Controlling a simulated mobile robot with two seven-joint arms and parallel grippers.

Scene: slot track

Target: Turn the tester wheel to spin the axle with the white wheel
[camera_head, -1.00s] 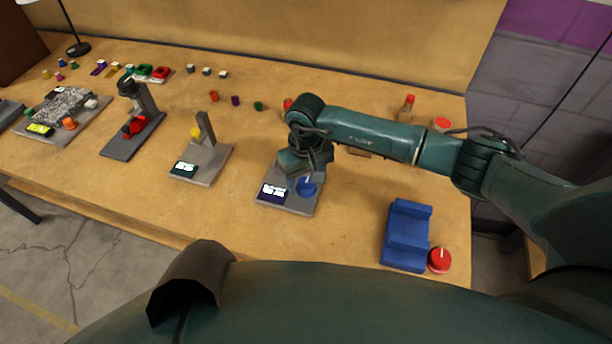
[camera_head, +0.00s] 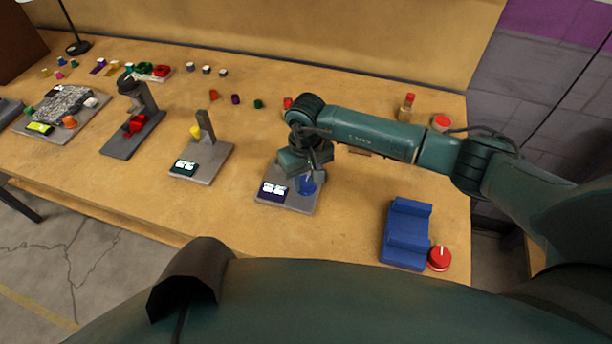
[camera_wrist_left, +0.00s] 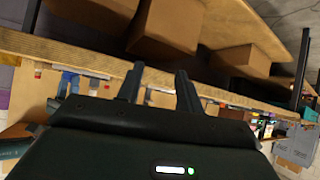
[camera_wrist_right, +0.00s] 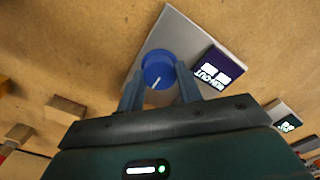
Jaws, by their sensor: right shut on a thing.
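A round blue knob (camera_head: 307,184) with a white line sits on a grey plate (camera_head: 302,203) with a dark display (camera_head: 272,191). The knob also shows in the right wrist view (camera_wrist_right: 158,68). My right gripper (camera_head: 309,172) points down over it and is shut on the knob, one finger on each side in the wrist view (camera_wrist_right: 160,90). My left gripper (camera_wrist_left: 160,82) shows only in the left wrist view, open with nothing between its fingers. A small white round part (camera_head: 91,102) is on the far-left device. I cannot tell surely which part is the tester wheel or the axle.
A grey stand with a yellow part (camera_head: 195,131) is left of the knob plate. Further left is a stand with a red part (camera_head: 135,124). A blue block (camera_head: 407,236) and a red knob (camera_head: 439,258) are front right. Small coloured pieces lie along the back.

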